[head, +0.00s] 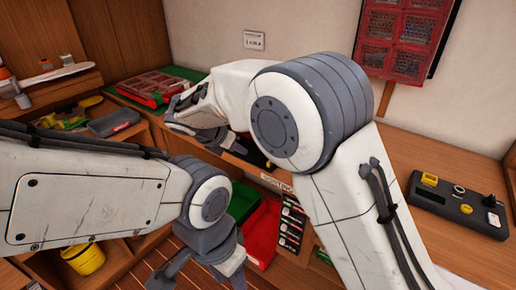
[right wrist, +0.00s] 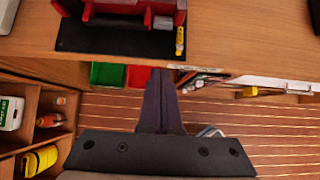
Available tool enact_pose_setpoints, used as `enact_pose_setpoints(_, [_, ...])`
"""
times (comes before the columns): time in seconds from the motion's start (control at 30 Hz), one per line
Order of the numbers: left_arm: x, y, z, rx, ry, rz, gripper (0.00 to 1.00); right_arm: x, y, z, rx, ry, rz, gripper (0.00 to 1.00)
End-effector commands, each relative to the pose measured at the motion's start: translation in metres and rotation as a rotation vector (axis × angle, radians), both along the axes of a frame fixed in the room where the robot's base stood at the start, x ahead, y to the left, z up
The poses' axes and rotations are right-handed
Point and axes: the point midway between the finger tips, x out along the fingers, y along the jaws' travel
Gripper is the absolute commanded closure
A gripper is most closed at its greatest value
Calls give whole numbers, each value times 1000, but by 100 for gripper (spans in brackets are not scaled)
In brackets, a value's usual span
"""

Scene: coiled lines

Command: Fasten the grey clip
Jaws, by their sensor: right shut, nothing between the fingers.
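I cannot make out the grey clip in either view. My right gripper (right wrist: 160,76) is shut and empty in the right wrist view, its fingers together, pointing towards the table's front edge. In the head view the right arm reaches to the left, and its wrist and gripper (head: 215,142) are near the table edge, partly hidden by the arm. My left gripper (head: 203,279) hangs low at the bottom of the head view, its dark fingers spread apart with nothing seen between them.
A red-walled holder on a black mat (right wrist: 120,44) stands at the table edge, with a yellow item (right wrist: 180,38) beside it. Green (right wrist: 105,74) and red bins (right wrist: 138,76) sit below. Open shelves (right wrist: 48,135) stand at left.

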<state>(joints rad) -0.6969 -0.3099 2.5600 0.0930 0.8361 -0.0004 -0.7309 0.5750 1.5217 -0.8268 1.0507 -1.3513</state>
Motion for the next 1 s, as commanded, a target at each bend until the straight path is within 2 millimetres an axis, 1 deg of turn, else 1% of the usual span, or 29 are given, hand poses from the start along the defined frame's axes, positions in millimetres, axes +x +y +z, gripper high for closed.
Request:
enact_pose_setpoints(0.17, [0, 0, 0, 0, 0, 0, 50, 1, -1, -2, 1, 0, -2, 100])
enact_pose_setpoints(0.27, [0, 0, 0, 0, 0, 0, 50, 5, -5, -9, 1, 2, -4, 100])
enact_pose_setpoints(0.37, [0, 0, 0, 0, 0, 0, 50, 13, -11, -21, 0, 3, -4, 100])
enact_pose_setpoints(0.6, [0, 0, 0, 0, 0, 0, 50, 40, -32, -61, 1, 4, -6, 100])
enact_pose_setpoints(0.73, [0, 0, 0, 0, 0, 0, 50, 54, -41, -80, 3, 3, -5, 100])
enact_pose_setpoints(0.77, [0, 0, 5, 0, 0, 0, 50, 57, -42, -67, 7, -4, -6, 100])
enact_pose_setpoints(0.8, [0, 0, 8, 0, 0, 0, 50, 59, -44, -60, 7, -4, -6, 100])
enact_pose_setpoints(0.9, [0, 0, 11, 0, 0, 0, 50, 64, -47, -50, 5, -2, -5, 100])
enact_pose_setpoints(1.0, [0, 0, 13, 0, 0, 0, 50, 66, -50, -45, 5, 0, -5, 100])
